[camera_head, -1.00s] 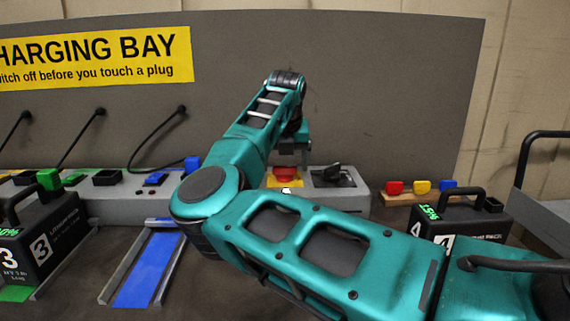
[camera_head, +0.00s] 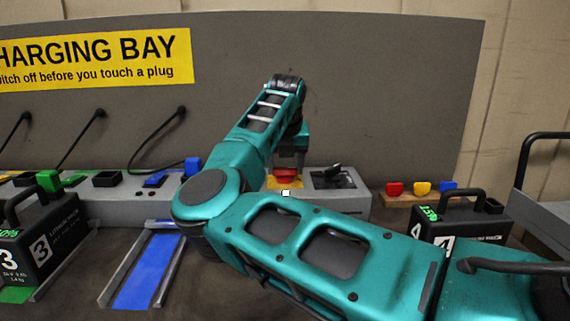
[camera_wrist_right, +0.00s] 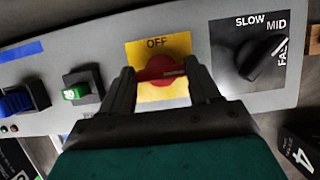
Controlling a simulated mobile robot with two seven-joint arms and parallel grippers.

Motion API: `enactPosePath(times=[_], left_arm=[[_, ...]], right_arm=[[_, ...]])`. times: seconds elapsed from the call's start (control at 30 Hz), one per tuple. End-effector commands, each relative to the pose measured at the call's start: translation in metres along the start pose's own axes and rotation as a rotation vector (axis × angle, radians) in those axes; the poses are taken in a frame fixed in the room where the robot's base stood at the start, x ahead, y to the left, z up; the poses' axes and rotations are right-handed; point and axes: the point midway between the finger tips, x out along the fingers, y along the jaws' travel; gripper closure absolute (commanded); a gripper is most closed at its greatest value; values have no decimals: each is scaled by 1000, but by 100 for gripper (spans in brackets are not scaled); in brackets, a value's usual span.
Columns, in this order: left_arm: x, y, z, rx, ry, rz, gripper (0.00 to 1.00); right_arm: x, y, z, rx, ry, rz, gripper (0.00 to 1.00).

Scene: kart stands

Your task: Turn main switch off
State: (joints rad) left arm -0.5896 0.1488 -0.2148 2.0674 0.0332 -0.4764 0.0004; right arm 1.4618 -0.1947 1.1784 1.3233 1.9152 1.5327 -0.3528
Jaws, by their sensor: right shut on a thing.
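The main switch is a red rotary knob (camera_wrist_right: 162,70) on a yellow plate (camera_wrist_right: 140,52) marked OFF at its top edge. Its red grip bar lies crosswise, slightly tilted, and does not point up at the word OFF. My right gripper (camera_wrist_right: 163,80) is shut on the red knob, one dark finger at each end of the bar. In the head view the red knob (camera_head: 285,175) shows below my right gripper (camera_head: 288,160), whose fingertips are partly hidden. My left gripper is not in view.
Right of the switch is a black speed dial (camera_wrist_right: 262,62) marked SLOW and MID. Left of it sits a green rocker switch (camera_wrist_right: 76,92). A battery pack (camera_head: 460,218) stands at the right. A blue-floored lane (camera_head: 150,270) is empty.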

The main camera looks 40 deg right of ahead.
Motion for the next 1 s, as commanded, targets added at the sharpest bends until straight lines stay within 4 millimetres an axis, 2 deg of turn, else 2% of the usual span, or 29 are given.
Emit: enactPosePath(times=[0.37, 1.0], left_arm=[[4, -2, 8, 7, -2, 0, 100], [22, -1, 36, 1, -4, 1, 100]], right_arm=[[1, -1, 0, -90, -1, 41, 69], [1, -4, 2, -617, -4, 258, 69]])
